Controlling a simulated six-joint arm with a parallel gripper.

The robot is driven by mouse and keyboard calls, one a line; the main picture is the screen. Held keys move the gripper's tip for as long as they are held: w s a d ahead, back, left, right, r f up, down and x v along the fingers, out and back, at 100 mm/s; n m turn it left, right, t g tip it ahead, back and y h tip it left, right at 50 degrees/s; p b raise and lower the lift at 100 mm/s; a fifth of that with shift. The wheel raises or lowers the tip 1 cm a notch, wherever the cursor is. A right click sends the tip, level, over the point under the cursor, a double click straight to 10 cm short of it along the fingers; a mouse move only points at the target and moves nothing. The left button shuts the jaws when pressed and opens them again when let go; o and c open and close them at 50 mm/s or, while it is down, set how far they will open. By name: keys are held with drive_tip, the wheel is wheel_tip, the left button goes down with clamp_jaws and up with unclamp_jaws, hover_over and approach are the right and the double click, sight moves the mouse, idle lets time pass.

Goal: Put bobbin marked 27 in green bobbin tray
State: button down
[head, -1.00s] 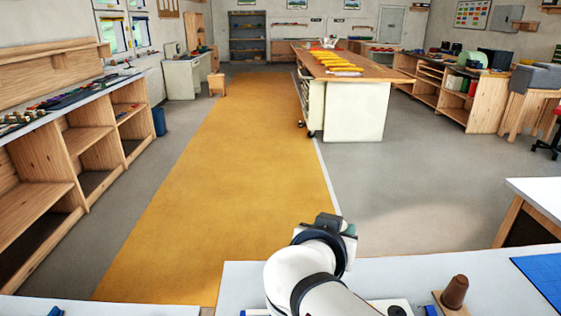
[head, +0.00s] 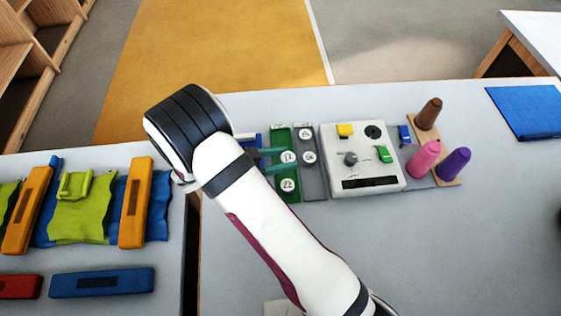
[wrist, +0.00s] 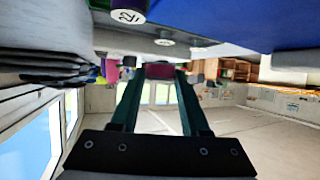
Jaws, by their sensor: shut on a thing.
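My gripper (head: 279,159) reaches over the green bobbin tray (head: 281,136) in the head view, its teal fingers pointing right. In the wrist view, the gripper (wrist: 158,74) is shut on a dark red thing (wrist: 160,71), seemingly a bobbin; no number shows on that side. In the head view a white numbered disc (head: 288,157) is at the fingertips, its number not clear. Another white-topped bobbin (head: 288,185), apparently marked 22, sits at the tray's near end. I cannot tell whether the held bobbin touches the tray.
A grey tray (head: 316,186) with white-topped bobbins adjoins the green tray on the right. Beyond are a white control box (head: 345,190) and a stand with brown (head: 429,112), pink (head: 423,158) and purple (head: 453,163) cones. Cloths and orange bars (head: 136,205) lie left.

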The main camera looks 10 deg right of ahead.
sight(281, 175)
drive_tip(key=f, duration=0.4)
drive_tip(key=shift+w+a+f, duration=0.1)
drive_tip(key=shift+a+f, duration=0.05)
drive_tip(key=shift+a, duration=0.05)
drive_tip(key=shift+f, duration=0.25)
drive_tip(key=shift+f, duration=0.35)
